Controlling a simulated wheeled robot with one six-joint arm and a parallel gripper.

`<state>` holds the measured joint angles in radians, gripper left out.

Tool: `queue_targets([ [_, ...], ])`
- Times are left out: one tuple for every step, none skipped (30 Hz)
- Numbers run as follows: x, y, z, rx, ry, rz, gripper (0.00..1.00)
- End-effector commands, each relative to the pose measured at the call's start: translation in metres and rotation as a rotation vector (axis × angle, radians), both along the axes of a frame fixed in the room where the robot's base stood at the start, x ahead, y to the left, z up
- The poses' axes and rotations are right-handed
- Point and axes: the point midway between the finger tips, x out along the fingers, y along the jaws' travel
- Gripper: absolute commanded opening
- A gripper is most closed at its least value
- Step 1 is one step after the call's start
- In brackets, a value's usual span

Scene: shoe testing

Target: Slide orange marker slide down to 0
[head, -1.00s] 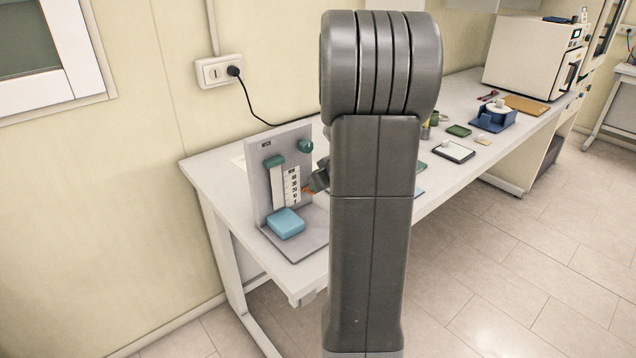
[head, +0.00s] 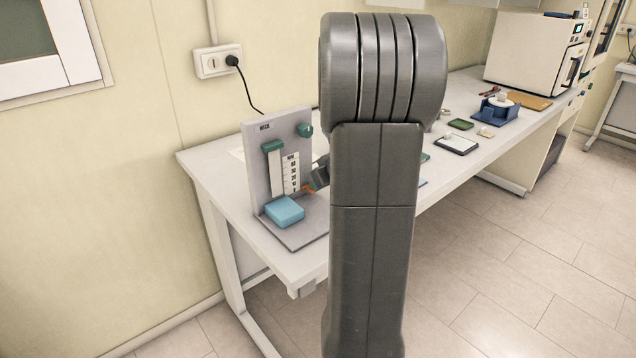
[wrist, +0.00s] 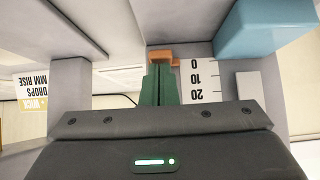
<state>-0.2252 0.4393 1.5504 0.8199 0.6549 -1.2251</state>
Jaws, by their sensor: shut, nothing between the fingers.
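The orange marker slide (head: 308,189) sits low beside the white printed scale (head: 291,173) on the upright grey panel. In the upside-down wrist view the orange marker (wrist: 161,56) is level with, or slightly past, the 0 mark of the scale (wrist: 200,82). My gripper (head: 315,183) is at the panel, partly hidden by my arm in the head view. In the wrist view its green fingers (wrist: 158,78) are shut with nothing between them. Their tips are right at the orange marker and appear to touch its upper side.
A light blue block (head: 285,211) lies on the stand's base below the scale. A teal clamp (head: 272,148) and a teal knob (head: 305,130) sit on the panel (head: 262,160). My arm hides the middle of the bench.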

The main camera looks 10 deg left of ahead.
Motion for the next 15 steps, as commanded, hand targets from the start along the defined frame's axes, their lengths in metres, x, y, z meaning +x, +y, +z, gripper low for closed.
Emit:
queue_targets([
  [-0.004,-0.001,-0.009,-0.006,0.020,0.003,0.00],
  [-0.004,-0.001,-0.007,-0.006,0.020,0.002,0.00],
  [-0.004,-0.001,-0.004,-0.006,0.019,0.003,0.00],
  [-0.004,0.000,0.000,-0.005,0.018,0.003,0.00],
  [-0.004,0.000,0.004,-0.005,0.017,0.004,0.00],
  [-0.003,0.001,0.011,-0.004,0.014,0.003,0.00],
  [-0.003,0.001,0.018,-0.003,0.011,0.003,0.00],
  [-0.002,0.002,0.025,-0.003,0.007,0.002,0.00],
  [-0.002,0.002,0.036,-0.001,0.004,0.001,0.00],
  [-0.001,0.003,0.043,0.000,0.001,-0.001,0.00],
  [-0.002,0.000,0.047,0.000,-0.001,-0.002,0.00],
  [-0.007,-0.006,0.050,0.000,-0.002,-0.003,0.00],
  [-0.009,-0.010,0.054,0.000,-0.003,-0.005,0.00],
  [-0.012,-0.013,0.059,0.001,-0.002,-0.006,0.00],
  [-0.016,-0.018,0.065,0.001,-0.004,-0.005,0.00],
])
